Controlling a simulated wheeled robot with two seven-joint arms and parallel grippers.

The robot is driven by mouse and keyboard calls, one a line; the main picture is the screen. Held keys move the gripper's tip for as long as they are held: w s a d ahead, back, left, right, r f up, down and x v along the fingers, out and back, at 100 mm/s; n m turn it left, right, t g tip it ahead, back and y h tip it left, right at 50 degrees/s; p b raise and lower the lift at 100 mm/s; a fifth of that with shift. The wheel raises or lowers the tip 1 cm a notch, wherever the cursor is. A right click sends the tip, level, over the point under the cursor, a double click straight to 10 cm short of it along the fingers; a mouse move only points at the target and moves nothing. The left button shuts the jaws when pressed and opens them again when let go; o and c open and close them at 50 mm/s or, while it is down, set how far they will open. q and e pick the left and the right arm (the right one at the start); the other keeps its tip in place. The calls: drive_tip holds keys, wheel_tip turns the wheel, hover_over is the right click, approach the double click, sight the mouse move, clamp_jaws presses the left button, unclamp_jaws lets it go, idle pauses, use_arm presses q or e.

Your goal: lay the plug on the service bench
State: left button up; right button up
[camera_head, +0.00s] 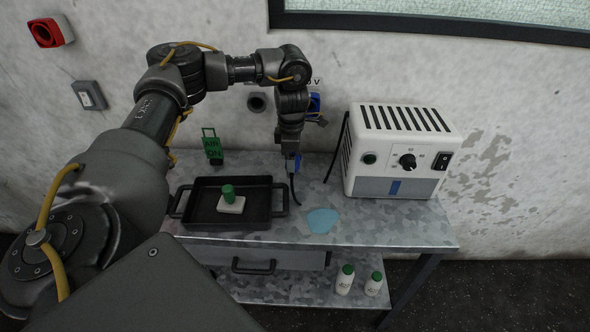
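The plug (291,164) is blue, with a black cable running down from it onto the bench. My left gripper (291,152) comes in from the left, points down and appears shut on the plug, though its fingers are small and partly hidden. The plug is at the back of the service bench (385,225), right of the black tray; I cannot tell whether it touches the top. The bench has a mottled grey metal top. A blue wall socket (314,103) shows partly behind my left arm. My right gripper is not in view.
A white power unit (398,150) stands at the bench's right. The black tray (270,200) holds a green-capped item (230,200). A light-blue cloth (322,221) lies on the bench. Bottles (345,280) stand on the lower shelf. The front right top is clear.

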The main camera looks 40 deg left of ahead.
use_arm(q)
hover_over(296, 179)
wheel_tip(296, 179, down, 5)
drive_tip(key=shift+a+r+p, duration=0.1)
drive_tip(key=shift+r+p, duration=0.05)
drive_tip(key=shift+p, duration=0.2)
drive_tip(key=shift+w+f, duration=0.1)
drive_tip(key=shift+f, duration=1.5)
drive_tip(key=shift+f, duration=0.1)
drive_tip(key=o, duration=1.1)
drive_tip(key=shift+r, duration=0.3)
wheel_tip(296, 179, up, 12)
drive_tip(key=shift+f, duration=0.1)
